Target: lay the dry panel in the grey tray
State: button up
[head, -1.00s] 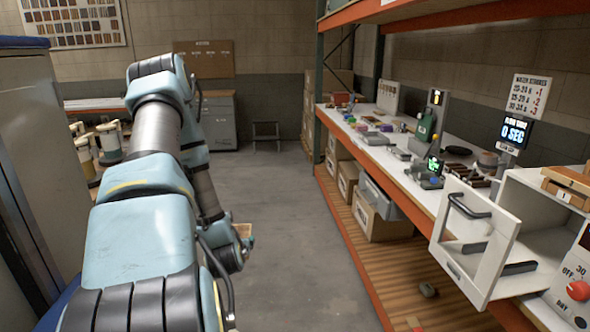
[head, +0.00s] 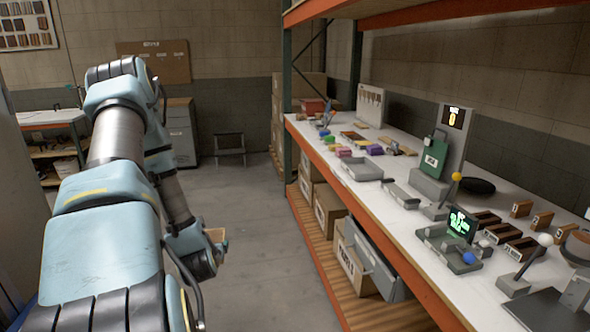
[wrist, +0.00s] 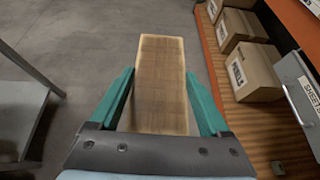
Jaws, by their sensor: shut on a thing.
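The panel, a flat light-brown wooden board (wrist: 160,62), is held between the two teal fingers of my gripper (wrist: 159,76) in the wrist view. It points away from the gripper, above the floor. In the head view only a small part of the panel (head: 217,234) shows beside my gripper (head: 212,250), low over the aisle left of the bench. A shallow grey tray (head: 362,170) lies on the white bench top, apart from the panel. A smaller grey tray (head: 400,196) lies nearer; I cannot tell which one the task names.
The white bench (head: 350,203) in an orange rack runs along the right. Boxes (head: 329,208) sit on the lower shelf. The aisle floor (head: 250,270) is clear.

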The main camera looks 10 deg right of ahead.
aim_at(360, 171)
jog(key=i, duration=1.7)
jog(key=i+j+z, duration=0.1)
jog(key=i+z, duration=0.3)
jog(key=i+j+z, duration=0.25)
jog(key=i+z, duration=0.15)
jog(key=i, duration=0.2)
